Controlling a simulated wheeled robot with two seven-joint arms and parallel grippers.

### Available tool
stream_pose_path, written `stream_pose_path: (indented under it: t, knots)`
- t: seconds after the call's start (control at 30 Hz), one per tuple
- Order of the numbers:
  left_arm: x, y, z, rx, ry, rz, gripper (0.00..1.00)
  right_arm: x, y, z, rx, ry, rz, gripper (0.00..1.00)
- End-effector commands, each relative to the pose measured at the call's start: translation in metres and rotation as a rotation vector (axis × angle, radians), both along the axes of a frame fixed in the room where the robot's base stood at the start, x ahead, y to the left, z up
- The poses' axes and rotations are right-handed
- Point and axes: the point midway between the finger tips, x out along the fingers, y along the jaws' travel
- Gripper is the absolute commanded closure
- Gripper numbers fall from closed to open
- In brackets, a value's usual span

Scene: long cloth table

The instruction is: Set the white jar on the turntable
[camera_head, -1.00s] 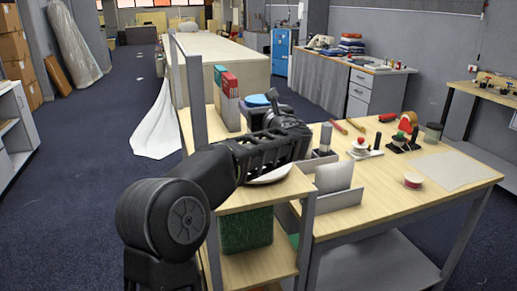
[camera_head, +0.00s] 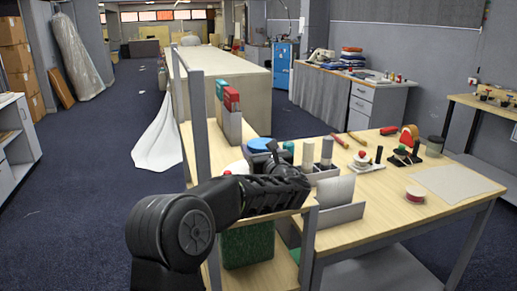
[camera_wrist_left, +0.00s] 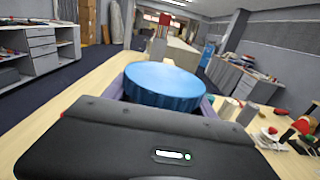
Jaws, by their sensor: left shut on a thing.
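My left gripper (camera_head: 278,182) is shut on the jar, whose blue round top (camera_head: 262,145) shows just behind it in the head view. The blue top (camera_wrist_left: 165,85) also fills the middle of the left wrist view, between two pale purple fingers. The jar's white body is hidden by the gripper. A white round disc (camera_head: 236,167), likely the turntable, lies on the wooden bench behind my left forearm and is mostly covered by it. Whether the jar touches the disc cannot be told. My right gripper is not in view.
Red and teal boxes (camera_head: 229,97) stand in a grey holder behind the jar. A grey post (camera_head: 198,125) rises to the left. Grey cylinders (camera_head: 308,155) and a grey holder with a plate (camera_head: 336,195) are to the right. A pale mat (camera_head: 455,182) lies farther right.

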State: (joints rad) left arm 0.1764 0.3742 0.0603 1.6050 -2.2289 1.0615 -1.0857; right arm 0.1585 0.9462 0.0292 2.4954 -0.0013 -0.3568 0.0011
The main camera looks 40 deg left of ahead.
Motion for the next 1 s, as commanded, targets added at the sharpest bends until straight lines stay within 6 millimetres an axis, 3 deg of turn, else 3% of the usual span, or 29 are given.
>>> stream_pose_path:
  t: [0.27,0.3,0.53,0.87,1.0]
  knots:
    - [-0.0001,0.0002,-0.0014,0.000,-0.001,0.001,0.82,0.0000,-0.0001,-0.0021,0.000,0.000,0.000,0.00]
    - [-0.0002,0.0003,-0.0013,-0.001,-0.001,0.001,0.33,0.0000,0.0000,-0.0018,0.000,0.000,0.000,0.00]
    - [-0.0002,0.0004,-0.0007,0.000,0.000,0.001,0.14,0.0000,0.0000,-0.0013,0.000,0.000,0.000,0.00]
    - [-0.0003,0.0005,0.0019,0.000,0.000,0.001,0.13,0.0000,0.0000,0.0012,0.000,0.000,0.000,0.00]
    - [-0.0061,-0.0090,-0.0004,0.000,-0.001,0.000,0.13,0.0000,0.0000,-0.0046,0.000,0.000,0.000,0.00]
